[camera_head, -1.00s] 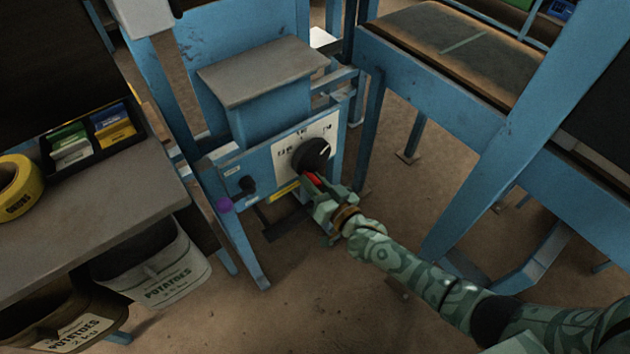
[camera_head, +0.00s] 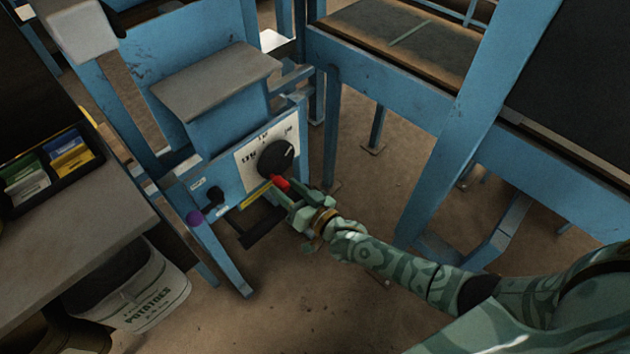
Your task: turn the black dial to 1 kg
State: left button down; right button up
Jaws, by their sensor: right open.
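The black dial (camera_head: 276,157) sits on a white plate (camera_head: 246,161) on the front of the blue machine. A pale mark on the dial points to the upper right, towards the right-hand label. The labels around it are too small to read surely. My right gripper (camera_head: 284,187) is open just below the dial, with red at its tip. I cannot tell whether it touches the dial. My left gripper is not in view.
A small black knob (camera_head: 214,195) and a purple knob (camera_head: 194,218) are left of the plate. A grey bench (camera_head: 75,235) holds a tray of coloured packets (camera_head: 48,172). Blue frame legs (camera_head: 332,130) stand at right.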

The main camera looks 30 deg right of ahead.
jog(key=v, duration=0.1)
jog(key=p+v, duration=0.1)
jog(key=v, duration=0.3)
jog(key=shift+r+p, duration=0.35)
jog(key=shift+r, duration=0.05)
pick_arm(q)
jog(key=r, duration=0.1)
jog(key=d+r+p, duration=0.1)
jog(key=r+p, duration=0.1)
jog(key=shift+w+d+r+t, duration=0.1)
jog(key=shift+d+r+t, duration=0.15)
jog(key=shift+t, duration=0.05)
pick_arm(e)
jog(key=v, duration=0.9)
jog(key=shift+f, duration=0.3)
jog(key=shift+a, duration=0.1)
